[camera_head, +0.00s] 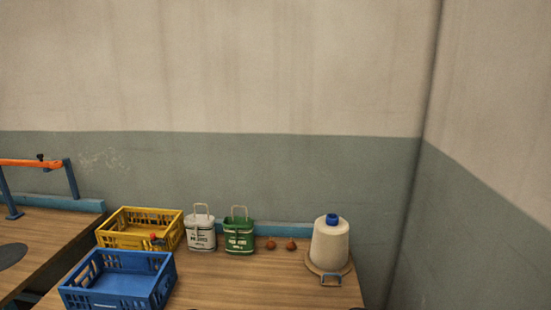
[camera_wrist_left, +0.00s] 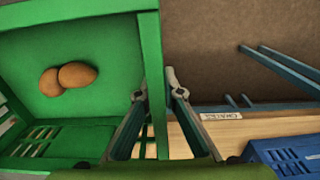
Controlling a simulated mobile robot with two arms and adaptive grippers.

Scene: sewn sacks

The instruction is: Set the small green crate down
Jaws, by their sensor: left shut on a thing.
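In the left wrist view, the small green crate (camera_wrist_left: 152,45) fills the left side. Two brown, potato-like things (camera_wrist_left: 68,78) lie together on its floor. My left gripper (camera_wrist_left: 158,91) is shut on the crate's side wall, with one finger inside the wall and the other outside. The crate's far corners run out of the picture, and I cannot tell whether its bottom touches anything. In the head view, neither this crate nor my left gripper shows clearly. My right gripper is in neither view.
A blue crate (camera_head: 120,287) and a yellow crate (camera_head: 140,229) stand on the wooden table (camera_head: 230,290). A white tin (camera_head: 201,235), a green tin (camera_head: 239,237), two small brown things (camera_head: 281,245) and a pale cone (camera_head: 330,245) stand behind. The table's front middle is clear.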

